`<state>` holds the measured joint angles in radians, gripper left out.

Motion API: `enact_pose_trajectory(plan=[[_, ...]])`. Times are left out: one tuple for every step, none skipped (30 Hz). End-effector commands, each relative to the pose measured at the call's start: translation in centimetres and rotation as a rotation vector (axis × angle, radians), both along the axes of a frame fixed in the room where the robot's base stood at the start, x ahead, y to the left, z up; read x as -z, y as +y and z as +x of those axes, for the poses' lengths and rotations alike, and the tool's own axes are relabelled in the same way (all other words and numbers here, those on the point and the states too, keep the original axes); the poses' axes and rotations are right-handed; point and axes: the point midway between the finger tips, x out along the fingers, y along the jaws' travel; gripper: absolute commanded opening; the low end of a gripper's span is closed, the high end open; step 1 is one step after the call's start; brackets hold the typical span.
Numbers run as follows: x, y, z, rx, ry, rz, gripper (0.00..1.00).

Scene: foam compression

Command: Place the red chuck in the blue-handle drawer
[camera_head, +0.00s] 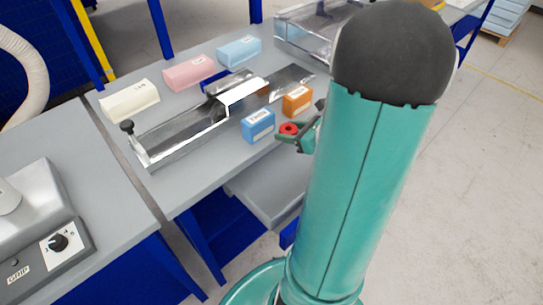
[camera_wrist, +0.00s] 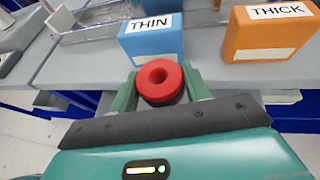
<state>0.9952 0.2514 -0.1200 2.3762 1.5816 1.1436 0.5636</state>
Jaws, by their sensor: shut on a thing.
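The red chuck (camera_wrist: 161,92) is a ring with a central hole. My gripper (camera_wrist: 160,84) is shut on it, with a green finger on each side. In the head view the chuck (camera_head: 289,128) is held at the table's front edge, near the blue and orange blocks, and my arm hides most of the gripper (camera_head: 291,135). A grey drawer-like box (camera_head: 262,193) juts out beneath the table, below the chuck. A blue piece (camera_head: 288,234) shows at its front, partly hidden by my arm; I cannot tell whether it is the handle. The box's inside is not clear.
A blue THIN block (camera_wrist: 151,43) and an orange THICK block (camera_wrist: 268,35) stand on the grey table just beyond the gripper. A metal fixture (camera_head: 185,128) lies behind them. Cream, pink and light-blue foam pieces (camera_head: 190,72) line the back. Floor at right is clear.

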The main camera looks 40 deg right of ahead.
Motion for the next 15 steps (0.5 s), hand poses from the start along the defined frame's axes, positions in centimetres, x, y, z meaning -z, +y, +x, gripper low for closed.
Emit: enact_pose_trajectory(plan=[[1.3, 0.0, -0.2, 0.003, 0.004, 0.008, 0.23], [2.0, 0.0, -0.2, 0.003, 0.005, 0.007, 0.23], [2.9, -0.1, -0.3, 0.003, 0.005, 0.007, 0.23], [3.5, 0.0, -0.3, 0.003, 0.004, 0.008, 0.23], [4.2, 0.0, -0.3, 0.003, 0.004, 0.008, 0.23], [5.0, 0.0, -0.3, 0.002, 0.003, 0.006, 0.23], [5.6, 0.0, -0.3, 0.003, 0.004, 0.007, 0.23], [6.3, 0.0, -0.3, 0.003, 0.004, 0.007, 0.23], [7.1, 0.0, -0.4, 0.003, 0.003, 0.006, 0.23], [7.7, 0.0, -0.3, 0.003, 0.004, 0.007, 0.23], [8.3, 0.0, -0.3, 0.004, 0.003, 0.005, 0.23], [9.1, 0.0, -0.3, 0.003, 0.003, 0.006, 0.23], [9.7, 0.0, -0.3, 0.003, 0.003, 0.006, 0.23], [10.1, 0.0, -0.2, 0.002, 0.002, 0.004, 0.23], [10.7, 0.0, -0.2, 0.003, 0.001, 0.004, 0.23]])
